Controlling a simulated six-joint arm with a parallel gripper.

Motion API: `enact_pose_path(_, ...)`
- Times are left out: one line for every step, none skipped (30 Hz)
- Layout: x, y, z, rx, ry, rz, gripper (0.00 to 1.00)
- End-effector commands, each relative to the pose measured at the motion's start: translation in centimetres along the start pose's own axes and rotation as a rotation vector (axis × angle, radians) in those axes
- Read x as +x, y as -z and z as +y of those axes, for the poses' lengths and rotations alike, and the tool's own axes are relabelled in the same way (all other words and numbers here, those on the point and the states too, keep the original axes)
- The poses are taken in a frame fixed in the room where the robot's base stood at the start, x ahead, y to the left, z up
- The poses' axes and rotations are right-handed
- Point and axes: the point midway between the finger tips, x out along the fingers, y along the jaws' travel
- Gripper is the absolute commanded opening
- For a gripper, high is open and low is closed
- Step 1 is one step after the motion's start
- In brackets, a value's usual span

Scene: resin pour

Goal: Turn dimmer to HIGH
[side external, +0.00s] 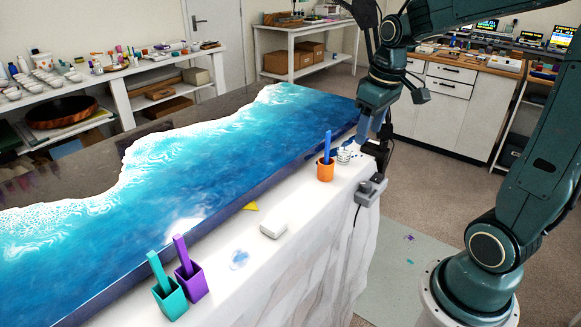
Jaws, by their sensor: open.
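A small grey box with a knob-like top (370,189), which looks like the dimmer, sits at the right edge of the cloth-covered table. A dark cord hangs from it down the table's side. Its setting is too small to read. My gripper (377,146) is open, pointing down above and close to the grey box. Whether its fingertips touch the box cannot be told from this view.
An orange cup (325,173) with a blue stick stands left of my gripper, beside small stacked white cups (344,157). A glossy blue resin panel (200,170) fills the table.

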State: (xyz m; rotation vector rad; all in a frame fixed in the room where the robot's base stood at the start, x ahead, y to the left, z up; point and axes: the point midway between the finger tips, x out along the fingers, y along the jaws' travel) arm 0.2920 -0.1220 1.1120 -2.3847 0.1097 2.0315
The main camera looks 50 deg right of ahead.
Motion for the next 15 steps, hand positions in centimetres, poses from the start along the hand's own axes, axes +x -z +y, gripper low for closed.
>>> enact_pose_path(-0.4,-0.2,-0.5,-0.005,-0.002,0.011,0.52)
enact_pose_path(-0.5,-0.4,-0.8,-0.006,-0.003,0.016,0.52)
enact_pose_path(-0.8,-0.5,-1.1,-0.006,-0.004,0.023,0.52)
enact_pose_path(-1.0,-0.7,-1.4,-0.006,-0.005,0.029,0.52)
enact_pose_path(-1.1,-0.8,-1.6,-0.008,-0.005,0.033,0.52)
enact_pose_path(-1.3,-1.0,-2.0,-0.010,-0.006,0.040,0.52)
enact_pose_path(-1.5,-1.1,-2.2,-0.011,-0.007,0.046,0.52)
enact_pose_path(-1.6,-1.3,-2.5,-0.011,-0.007,0.051,0.52)
enact_pose_path(-1.9,-1.5,-2.8,-0.011,-0.008,0.059,0.52)
enact_pose_path(-2.0,-1.6,-3.0,-0.013,-0.008,0.063,0.52)
enact_pose_path(-2.1,-1.8,-3.3,-0.014,-0.008,0.068,0.52)
enact_pose_path(-2.3,-2.0,-3.5,-0.015,-0.009,0.076,0.52)
enact_pose_path(-2.5,-2.2,-3.8,-0.015,-0.009,0.081,0.52)
enact_pose_path(-2.6,-2.3,-4.0,-0.016,-0.009,0.087,0.52)
enact_pose_path(-2.8,-2.6,-4.3,-0.017,-0.009,0.094,0.52)
